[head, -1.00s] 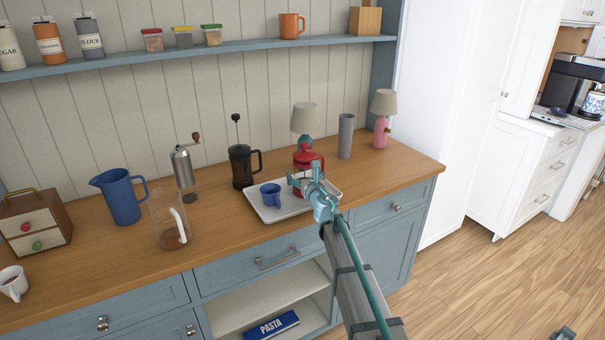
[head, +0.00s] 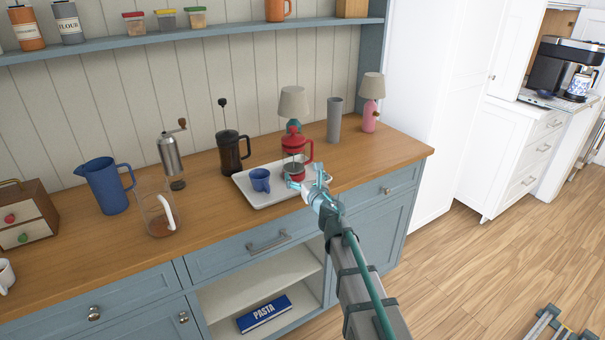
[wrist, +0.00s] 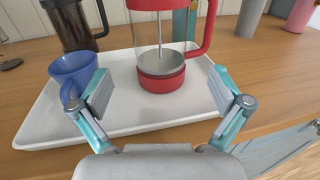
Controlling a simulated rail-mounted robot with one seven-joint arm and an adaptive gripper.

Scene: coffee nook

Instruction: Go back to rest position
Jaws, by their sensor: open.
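My gripper (head: 308,183) is open and empty at the front edge of the white tray, on the arm reaching up from the lower right. In the wrist view its two fingers (wrist: 161,98) are spread wide, with the red French press (wrist: 162,78) ahead between them, apart from both. The red press (head: 295,150) stands upright on the tray (head: 270,200). A blue cup (head: 260,180) stands on the tray to its left; in the wrist view the cup (wrist: 73,73) is close beside the left finger, and I cannot tell whether they touch.
On the wooden counter (head: 90,255) stand a black French press (head: 230,153), a grinder (head: 171,158), a blue pitcher (head: 104,186), a glass carafe (head: 157,212), a grey cylinder (head: 334,120) and a pink lamp (head: 369,112). Open floor (head: 480,270) lies to the right.

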